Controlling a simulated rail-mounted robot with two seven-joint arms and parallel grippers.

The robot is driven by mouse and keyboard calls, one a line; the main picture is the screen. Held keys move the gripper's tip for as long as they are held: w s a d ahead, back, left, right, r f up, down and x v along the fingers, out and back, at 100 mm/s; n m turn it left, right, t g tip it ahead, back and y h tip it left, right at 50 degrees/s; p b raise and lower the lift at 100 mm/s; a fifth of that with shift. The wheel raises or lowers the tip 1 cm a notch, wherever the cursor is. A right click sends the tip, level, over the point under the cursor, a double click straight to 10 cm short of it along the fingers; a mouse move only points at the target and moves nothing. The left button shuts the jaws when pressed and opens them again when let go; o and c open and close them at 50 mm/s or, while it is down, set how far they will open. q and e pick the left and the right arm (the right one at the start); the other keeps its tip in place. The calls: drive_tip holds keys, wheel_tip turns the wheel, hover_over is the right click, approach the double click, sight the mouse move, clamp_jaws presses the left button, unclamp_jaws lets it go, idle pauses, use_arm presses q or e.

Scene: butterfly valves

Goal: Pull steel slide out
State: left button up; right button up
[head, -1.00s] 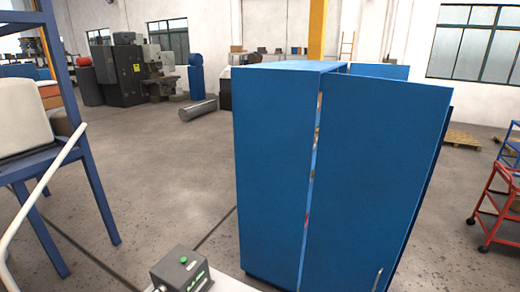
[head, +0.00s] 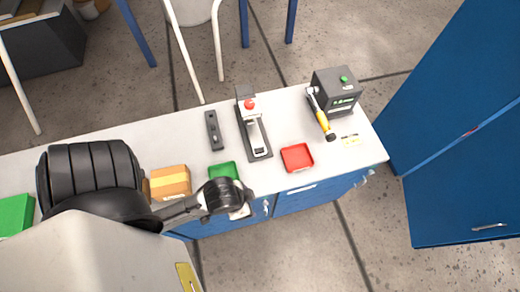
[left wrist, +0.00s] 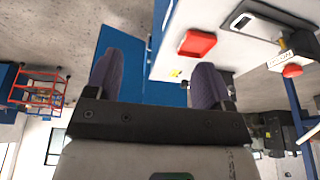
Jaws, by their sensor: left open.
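A long dark fixture (head: 254,125) with a bright steel strip (head: 256,136) along it and a red knob (head: 250,104) lies on the white workbench. I take the strip to be the steel slide. In the left wrist view the fixture (left wrist: 268,22) is at the upper right, with its red knob (left wrist: 292,70) at the right. My left arm comes in from the left in the head view and ends near the bench's front edge. My left gripper (left wrist: 160,75) has its two purple-grey fingers apart with nothing between them. My right gripper is not in view.
On the bench (head: 290,115) are a red tray (head: 297,157), a green tray (head: 224,171), a dark bar (head: 214,130), a cardboard box (head: 170,181), a yellow-handled tool (head: 321,114) and a grey device (head: 337,91). A blue cabinet (head: 450,120) stands at the right.

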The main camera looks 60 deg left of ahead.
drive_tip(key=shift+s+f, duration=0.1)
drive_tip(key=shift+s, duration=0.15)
